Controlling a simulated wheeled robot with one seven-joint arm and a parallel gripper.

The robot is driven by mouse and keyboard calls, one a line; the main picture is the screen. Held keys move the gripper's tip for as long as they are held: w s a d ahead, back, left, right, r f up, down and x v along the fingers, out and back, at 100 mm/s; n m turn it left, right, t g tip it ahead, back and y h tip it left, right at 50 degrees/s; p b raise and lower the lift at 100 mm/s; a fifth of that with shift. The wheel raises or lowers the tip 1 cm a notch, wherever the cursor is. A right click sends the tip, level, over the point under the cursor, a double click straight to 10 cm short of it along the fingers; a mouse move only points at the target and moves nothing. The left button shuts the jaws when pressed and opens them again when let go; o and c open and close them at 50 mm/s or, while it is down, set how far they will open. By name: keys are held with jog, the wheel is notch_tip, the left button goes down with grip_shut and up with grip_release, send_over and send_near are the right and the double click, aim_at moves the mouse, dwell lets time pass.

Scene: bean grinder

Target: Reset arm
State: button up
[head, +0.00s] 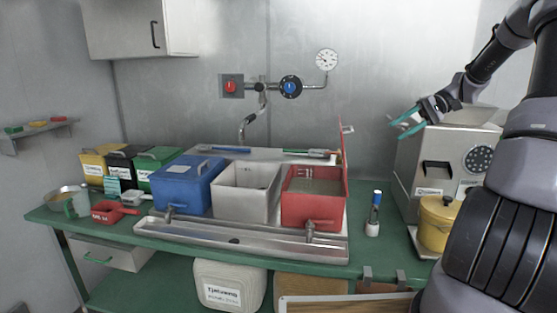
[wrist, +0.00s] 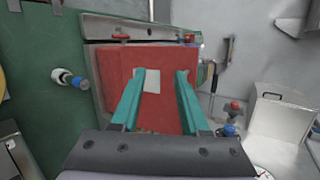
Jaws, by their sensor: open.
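My gripper (head: 406,121) is open and empty. It hangs in the air at the upper left of the grey bean grinder (head: 440,170), its teal fingers pointing left. In the wrist view my gripper (wrist: 160,75) shows both teal fingers apart. Beyond them lies the red lid (wrist: 112,70) of the red container, with a pale label on it; no contact shows. In the head view the red container (head: 312,211) stands on the bench with its red lid raised at its right side.
Blue (head: 184,188) and white (head: 240,204) containers stand left of the red one. A yellow pot (head: 437,222) stands before the grinder. A small blue-capped bottle (head: 374,212) stands on the green bench (head: 365,256). A gauge (head: 327,60) and pipes are on the back wall.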

jog(key=s+a+r+t+h, duration=0.2)
jog(key=s+a+r+h, duration=0.1)
jog(key=s, duration=0.5)
jog(key=s+a+r+m+t+h, duration=0.1)
jog(key=s+a+r+t+h, duration=0.2)
jog(key=s, duration=0.6)
jog(key=s+a+r+m+t+h, duration=0.1)
jog(key=s+a+r+t+h, duration=0.1)
jog(key=s+a, duration=0.4)
notch_tip(320, 180, up, 3)
jog(key=shift+s+f+t+h, duration=0.1)
jog(key=shift+s+t+h, duration=0.3)
jog(key=shift+s+h, duration=0.55)
jog(key=shift+s+d+y, duration=0.1)
jog(key=shift+s+y, duration=0.15)
jog(key=shift+y, duration=0.1)
